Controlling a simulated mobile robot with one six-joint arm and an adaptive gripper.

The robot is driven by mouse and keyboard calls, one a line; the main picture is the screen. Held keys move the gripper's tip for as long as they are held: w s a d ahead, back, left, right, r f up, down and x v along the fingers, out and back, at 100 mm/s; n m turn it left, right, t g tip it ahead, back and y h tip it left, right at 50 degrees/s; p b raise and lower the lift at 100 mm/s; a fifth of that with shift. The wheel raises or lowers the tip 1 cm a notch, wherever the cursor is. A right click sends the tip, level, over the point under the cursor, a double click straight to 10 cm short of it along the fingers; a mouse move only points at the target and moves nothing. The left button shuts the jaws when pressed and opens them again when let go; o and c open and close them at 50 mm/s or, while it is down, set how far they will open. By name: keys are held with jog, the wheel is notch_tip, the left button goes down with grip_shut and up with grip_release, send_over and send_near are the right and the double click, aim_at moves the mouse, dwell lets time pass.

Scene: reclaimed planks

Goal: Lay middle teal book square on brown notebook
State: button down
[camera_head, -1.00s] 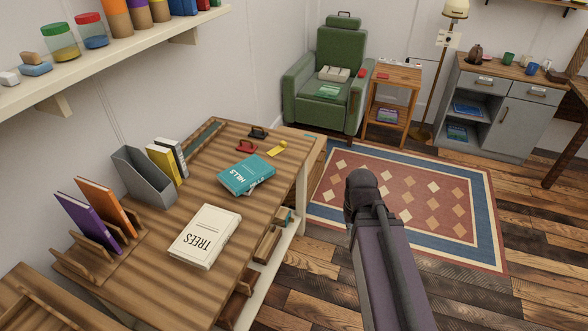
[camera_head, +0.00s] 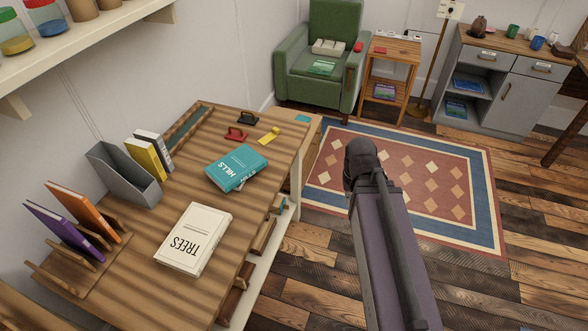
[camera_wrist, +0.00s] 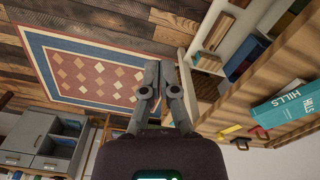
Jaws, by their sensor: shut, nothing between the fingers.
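A teal book titled HILLS (camera_head: 237,167) lies flat on the wooden desk, turned at an angle. It also shows at the right of the wrist view (camera_wrist: 290,104). I cannot tell whether it is one thick book or more than one stacked. No brown notebook can be made out in these frames. My gripper (camera_wrist: 158,66) is shut and empty in the wrist view, well to the left of the teal book and apart from the desk. In the head view my arm reaches over the rug, right of the desk, and the fingertips cannot be made out.
A cream TREES book (camera_head: 193,238) lies nearer on the desk (camera_head: 130,262). A grey file holder (camera_head: 125,175), upright books, a red stapler-like item (camera_head: 236,133) and a yellow item (camera_head: 269,135) stand or lie around. A green armchair (camera_head: 322,62) is behind. The rug (camera_head: 405,185) is clear.

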jog(key=shift+w, duration=0.1)
jog(key=n+t+y+b, duration=0.6)
jog(key=n+y+b, duration=0.95)
jog(key=b, duration=1.65)
send_near(265, 162)
notch_tip(265, 162, down, 3)
jog(key=d+m+y, duration=0.2)
jog(key=shift+w+d+r+n+h, duration=0.1)
jog(key=shift+w+n+h, duration=0.15)
jog(key=shift+w, duration=0.15)
jog(key=shift+x, duration=3.5)
jog(key=shift+x, duration=2.8)
